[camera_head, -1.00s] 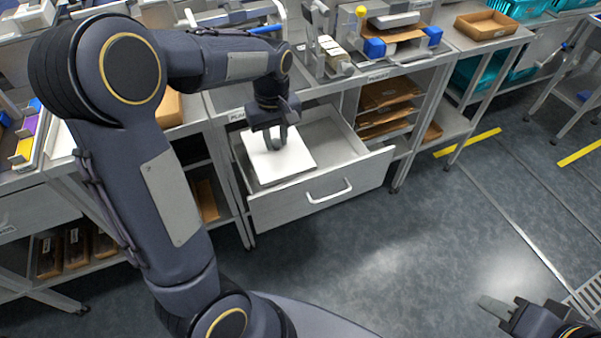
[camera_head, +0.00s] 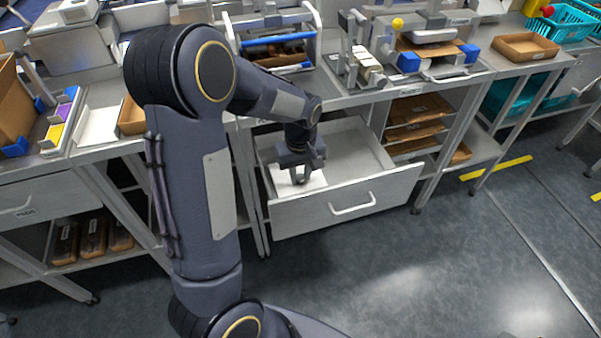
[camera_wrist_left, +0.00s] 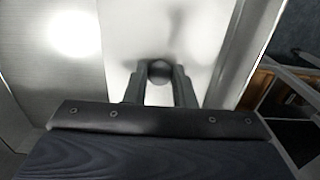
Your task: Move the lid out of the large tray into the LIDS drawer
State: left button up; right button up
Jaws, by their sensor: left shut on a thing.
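The lid (camera_head: 316,182) is a flat white square plate with a dark round knob. It is inside the open grey drawer (camera_head: 346,206), towards its left side; I cannot tell whether it touches the drawer floor. My left gripper (camera_head: 300,181) reaches down into the drawer and is shut on the lid's knob. In the left wrist view the two fingers (camera_wrist_left: 159,85) are on either side of the knob, and the lid (camera_wrist_left: 128,28) spreads out beneath. No label is readable on the open drawer. I cannot make out which tray is the large tray. My right gripper is out of view.
A closed drawer (camera_head: 30,205) with a small, hard-to-read label is at the left. A rack with blue bars (camera_head: 275,48) stands on the bench behind the arm. Shelves with brown trays (camera_head: 418,110) are right of the open drawer. The drawer's right half is empty.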

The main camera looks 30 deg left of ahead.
pick_arm(q)
jog(key=shift+f, duration=0.2)
jog(key=o, duration=1)
jog(key=shift+c, duration=0.2)
